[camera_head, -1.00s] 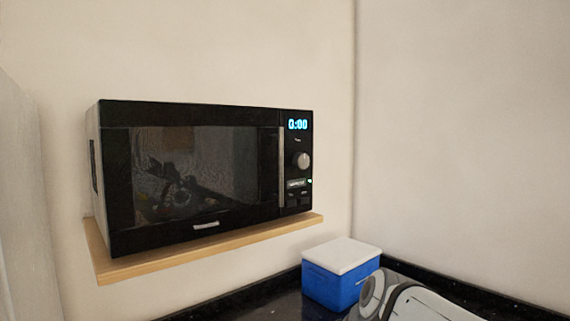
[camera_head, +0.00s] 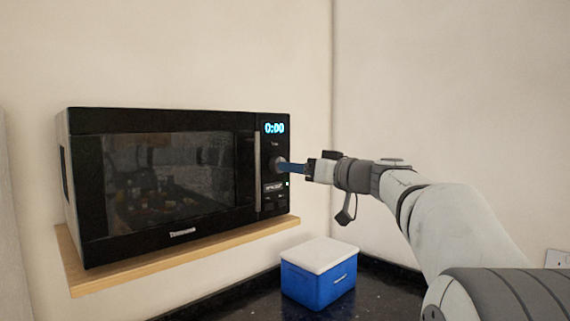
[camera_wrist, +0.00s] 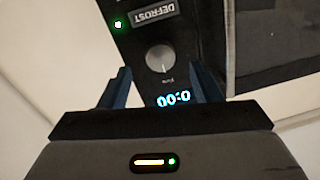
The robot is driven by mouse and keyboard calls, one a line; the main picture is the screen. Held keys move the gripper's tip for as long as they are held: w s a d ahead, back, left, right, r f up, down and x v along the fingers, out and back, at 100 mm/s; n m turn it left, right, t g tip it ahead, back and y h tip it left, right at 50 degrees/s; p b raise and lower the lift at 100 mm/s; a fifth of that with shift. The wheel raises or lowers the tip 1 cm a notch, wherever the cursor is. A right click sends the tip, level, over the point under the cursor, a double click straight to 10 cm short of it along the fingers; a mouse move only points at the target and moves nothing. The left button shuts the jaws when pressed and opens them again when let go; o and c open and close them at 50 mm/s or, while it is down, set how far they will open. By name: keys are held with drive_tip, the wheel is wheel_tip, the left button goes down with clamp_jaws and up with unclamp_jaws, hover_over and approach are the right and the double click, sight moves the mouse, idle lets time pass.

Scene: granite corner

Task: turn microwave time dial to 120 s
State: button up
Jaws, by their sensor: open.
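The black microwave (camera_head: 95,185) stands on a wooden shelf, its door closed. Its display (camera_head: 274,128) reads 0:00; the display also shows upside down in the wrist view (camera_wrist: 173,100). The round time dial (camera_wrist: 160,58) is grey with a pointer line, below the display on the control panel. My gripper (camera_head: 284,167) reaches in from the right at dial height. In the wrist view its two blue fingers (camera_wrist: 160,84) are apart, with the dial seen between and beyond their tips. I cannot tell whether the fingers touch it. In the head view the fingers partly cover the dial.
The wooden shelf (camera_head: 180,257) sticks out under the microwave. A blue cool box with a white lid (camera_head: 320,255) stands on the dark counter (camera_head: 385,290) below. A vertical door handle (camera_head: 257,172) and a DEFROST button (camera_wrist: 153,15) are close to the dial.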

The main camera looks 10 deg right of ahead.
sight(274, 162)
drive_tip(key=p+x, duration=0.1)
drive_tip(key=x, duration=0.3)
drive_tip(key=shift+a, duration=0.1)
drive_tip(key=shift+c, duration=0.5)
drive_tip(key=c, duration=0.9)
